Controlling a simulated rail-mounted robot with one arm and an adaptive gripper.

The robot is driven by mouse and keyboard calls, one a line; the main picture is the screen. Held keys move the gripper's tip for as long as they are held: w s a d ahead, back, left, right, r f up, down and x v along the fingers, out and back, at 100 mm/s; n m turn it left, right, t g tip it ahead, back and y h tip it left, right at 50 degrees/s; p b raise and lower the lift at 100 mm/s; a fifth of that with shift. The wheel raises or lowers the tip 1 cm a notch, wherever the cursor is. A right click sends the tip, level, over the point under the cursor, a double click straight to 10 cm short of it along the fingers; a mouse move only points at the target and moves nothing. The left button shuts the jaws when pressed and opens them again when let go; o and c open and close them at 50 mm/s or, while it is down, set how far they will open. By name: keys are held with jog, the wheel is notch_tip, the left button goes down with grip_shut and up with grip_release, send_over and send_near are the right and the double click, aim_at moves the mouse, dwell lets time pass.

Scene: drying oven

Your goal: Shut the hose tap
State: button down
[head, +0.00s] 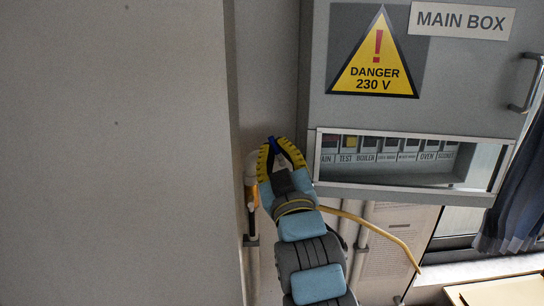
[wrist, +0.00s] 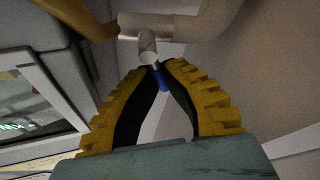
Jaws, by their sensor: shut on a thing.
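The hose tap (wrist: 147,42) is a pale metal fitting on a thick white pipe, at the top middle of the wrist view. Its small blue handle (wrist: 163,80) lies between the fingertips. My gripper (wrist: 160,66), with yellow ribbed fingers and dark inner pads, is shut on that handle. In the head view my gripper (head: 280,143) reaches up beside the grey wall edge, and a bit of blue shows at its tips. The tap body is mostly hidden by the fingers there.
A yellow hose (head: 375,228) hangs behind my arm and also shows beside the tap in the wrist view (wrist: 75,15). The grey main box (head: 420,112), with a danger sign, is close on the right. A large grey panel (head: 115,150) fills the left.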

jog(key=shift+d+m+t+h, duration=0.2)
jog(key=shift+m+h, duration=0.25)
jog(key=shift+m, duration=0.6)
jog(key=shift+d+m+t+h, duration=0.15)
jog(key=shift+m+h, duration=0.3)
jog(key=shift+m, duration=0.6)
jog(key=shift+d, duration=0.1)
jog(key=c, duration=1.1)
grip_release()
jog(key=shift+w+r, duration=0.1)
jog(key=shift+c, duration=0.2)
